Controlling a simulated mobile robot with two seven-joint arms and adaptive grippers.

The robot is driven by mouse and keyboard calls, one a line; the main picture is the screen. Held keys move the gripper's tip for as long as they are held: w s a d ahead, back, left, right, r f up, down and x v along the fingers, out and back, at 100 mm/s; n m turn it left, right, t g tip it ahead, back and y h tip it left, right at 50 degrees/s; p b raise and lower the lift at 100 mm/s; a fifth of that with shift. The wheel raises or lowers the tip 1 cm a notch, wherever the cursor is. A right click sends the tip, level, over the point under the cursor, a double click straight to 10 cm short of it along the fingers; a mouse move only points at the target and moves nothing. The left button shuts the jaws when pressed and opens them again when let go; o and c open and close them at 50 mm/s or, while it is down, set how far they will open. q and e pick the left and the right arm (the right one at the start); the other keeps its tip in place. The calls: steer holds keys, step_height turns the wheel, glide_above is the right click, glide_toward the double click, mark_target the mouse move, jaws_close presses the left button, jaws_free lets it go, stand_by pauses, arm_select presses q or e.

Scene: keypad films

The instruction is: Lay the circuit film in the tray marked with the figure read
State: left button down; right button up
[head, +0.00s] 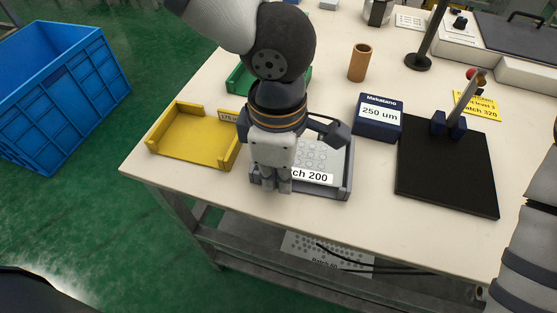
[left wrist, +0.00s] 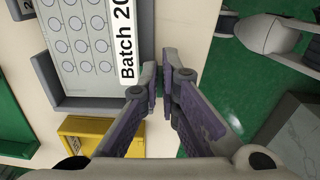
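The circuit film (head: 335,158), a pale sheet with rows of circles, lies in a grey tray (head: 347,188); its label reads "ch 200" past my gripper. The left wrist view shows the film (left wrist: 80,40) and the label "Batch 20". My left gripper (head: 277,188) points down at the grey tray's left front, hiding part of it. Its fingers (left wrist: 167,85) stand slightly apart with nothing visible between them. A green tray (head: 238,78) is behind, partly hidden. A dark blue box (head: 379,118) reads "250 um". My right gripper is out of view.
A black plate (head: 445,175) with a blue-based fixture (head: 455,120) is at the right. A brown cylinder (head: 359,63), a black stand (head: 418,62) and a yellow card (head: 480,105) reading "320" are behind. A blue crate (head: 60,95) stands left of the table.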

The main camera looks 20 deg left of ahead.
arm_select(q)
steer(key=shift+f, duration=0.6)
stand_by(0.6)
steer(key=c, duration=1.7)
jaws_free()
step_height(320, 180, up, 12)
